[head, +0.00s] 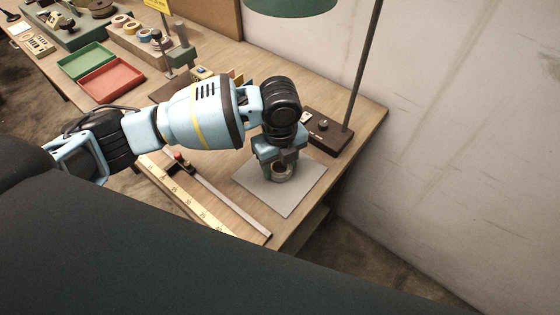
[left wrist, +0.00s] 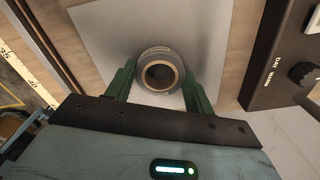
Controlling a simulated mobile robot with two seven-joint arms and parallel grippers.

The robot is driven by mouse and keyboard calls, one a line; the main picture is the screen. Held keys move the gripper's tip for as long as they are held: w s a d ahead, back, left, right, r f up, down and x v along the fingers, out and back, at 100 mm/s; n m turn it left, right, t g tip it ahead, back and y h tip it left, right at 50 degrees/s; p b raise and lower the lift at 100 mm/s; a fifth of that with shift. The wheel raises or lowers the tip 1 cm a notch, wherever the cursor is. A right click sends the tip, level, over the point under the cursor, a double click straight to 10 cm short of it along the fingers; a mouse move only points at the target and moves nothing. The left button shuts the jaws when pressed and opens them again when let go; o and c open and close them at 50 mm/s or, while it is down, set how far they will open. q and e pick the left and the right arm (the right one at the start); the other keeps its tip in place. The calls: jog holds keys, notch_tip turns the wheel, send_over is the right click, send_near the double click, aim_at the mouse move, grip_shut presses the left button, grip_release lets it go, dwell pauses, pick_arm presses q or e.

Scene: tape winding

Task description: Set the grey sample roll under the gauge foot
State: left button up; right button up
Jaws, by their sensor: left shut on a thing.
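The grey sample roll (left wrist: 160,54), a short ring with a tan core, is between the green fingers of my left gripper (left wrist: 158,84) in the left wrist view. In the head view my left gripper (head: 281,165) points down over the pale grey mat (head: 299,200), shut on the roll (head: 284,174). The roll is upright, its open end facing the wrist camera. I cannot tell whether it touches the mat or hangs just above it. I cannot clearly make out the gauge foot. My right gripper is not in view.
A brown lamp base (head: 325,131) with a knob stands right of the mat, its pole rising to a green shade (head: 290,5). A yellow ruler (head: 185,199) lies left of the mat. Green (head: 86,61) and red (head: 112,80) trays and several tape rolls lie farther back.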

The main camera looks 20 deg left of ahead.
pick_arm(q)
jog(key=shift+f, duration=0.1)
jog(key=o, duration=0.9)
jog(key=shift+o, duration=0.2)
jog(key=shift+o, duration=0.2)
notch_tip(320, 180, up, 12)
jog(key=p, duration=0.1)
jog(key=shift+r, duration=0.2)
